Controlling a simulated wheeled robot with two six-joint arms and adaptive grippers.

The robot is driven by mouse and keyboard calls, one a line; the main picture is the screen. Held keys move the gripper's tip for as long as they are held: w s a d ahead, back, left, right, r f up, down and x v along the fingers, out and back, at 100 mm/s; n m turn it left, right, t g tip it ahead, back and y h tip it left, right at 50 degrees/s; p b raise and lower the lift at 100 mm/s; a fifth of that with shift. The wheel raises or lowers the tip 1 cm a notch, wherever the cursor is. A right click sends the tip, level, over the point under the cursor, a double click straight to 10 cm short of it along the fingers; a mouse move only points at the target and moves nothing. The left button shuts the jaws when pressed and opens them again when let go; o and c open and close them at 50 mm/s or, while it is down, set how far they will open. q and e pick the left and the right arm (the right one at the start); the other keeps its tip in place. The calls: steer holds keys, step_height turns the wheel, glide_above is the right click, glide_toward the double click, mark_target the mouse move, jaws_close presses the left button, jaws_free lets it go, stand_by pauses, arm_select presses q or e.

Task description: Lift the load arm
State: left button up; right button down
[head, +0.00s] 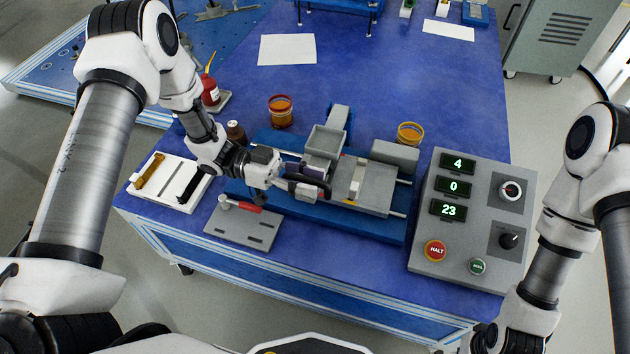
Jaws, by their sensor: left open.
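A test rig with a blue base (375,222) stands in the middle of the blue table. Grey blocks sit on it, including an open grey box (323,142), a flat grey plate (376,190) and a grey block (396,155) at the right. I cannot tell for sure which part is the load arm. My left gripper (316,186) is open, at the front left of the grey blocks, and its dark fingers reach towards them. Whether the fingers touch or surround a part is hidden by the gripper itself. My right arm comes in at the right edge; its fingers are out of the picture.
A control box (470,222) with displays 4, 0 and 23 stands to the right. In front lies a grey plate (241,226) with a red-handled tool (242,206). A white tray (160,186) is at the left. Amber jars (281,111), (409,134) stand behind the rig.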

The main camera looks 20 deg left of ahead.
arm_select(q)
steer(key=shift+d, duration=0.45)
steer(key=shift+c, duration=0.3)
jaws_close()
steer(key=shift+r, duration=0.15)
